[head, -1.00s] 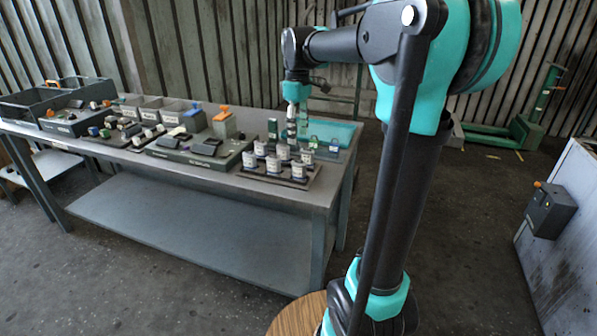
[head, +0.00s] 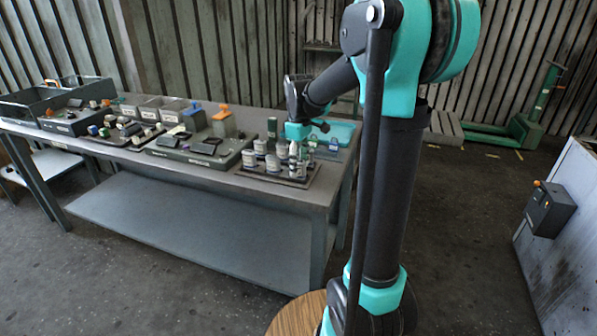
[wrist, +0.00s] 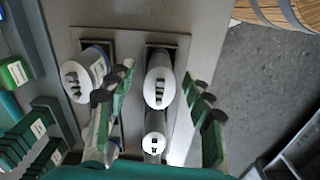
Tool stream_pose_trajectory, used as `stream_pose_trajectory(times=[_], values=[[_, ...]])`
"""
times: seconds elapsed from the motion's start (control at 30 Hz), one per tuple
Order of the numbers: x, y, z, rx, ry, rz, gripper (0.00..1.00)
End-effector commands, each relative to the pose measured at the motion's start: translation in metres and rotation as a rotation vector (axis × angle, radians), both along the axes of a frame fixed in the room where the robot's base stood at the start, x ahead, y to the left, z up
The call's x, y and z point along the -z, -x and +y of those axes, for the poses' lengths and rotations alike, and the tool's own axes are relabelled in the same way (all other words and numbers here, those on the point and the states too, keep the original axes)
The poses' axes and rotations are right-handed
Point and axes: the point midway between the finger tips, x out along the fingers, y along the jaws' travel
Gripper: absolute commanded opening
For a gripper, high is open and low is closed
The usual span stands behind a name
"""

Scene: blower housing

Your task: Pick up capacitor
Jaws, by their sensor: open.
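Several capacitors, pale cylinders with white tops, stand in a dark rack (head: 262,177) at the right end of the workbench in the head view. In the wrist view, one capacitor (wrist: 158,88) stands between the fingers of my gripper (wrist: 158,92). The fingers are open, one on each side, with a visible gap on the right; the left clearance is hard to judge. A second capacitor (wrist: 76,82) stands left of the left finger. Another white-topped one (wrist: 153,144) shows lower between the fingers. In the head view my gripper (head: 293,150) is low over the rack and blends with the capacitors.
Trays and boxes (head: 190,148) of parts fill the bench (head: 322,197) to the left. A teal tray (head: 342,131) lies behind the rack. In the wrist view, green parts (wrist: 15,74) stand close on the left, and bare bench lies beyond the rack.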

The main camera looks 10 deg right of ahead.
Motion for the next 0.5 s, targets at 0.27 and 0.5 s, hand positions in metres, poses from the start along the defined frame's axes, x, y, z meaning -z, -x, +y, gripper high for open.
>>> stream_pose_trajectory(times=[0.27,0.5], values=[[0.0007,-0.0001,0.0001,0.0,0.0,0.0,0.45],[0.0005,-0.0001,0.0001,0.0,0.0,0.0,0.16]])
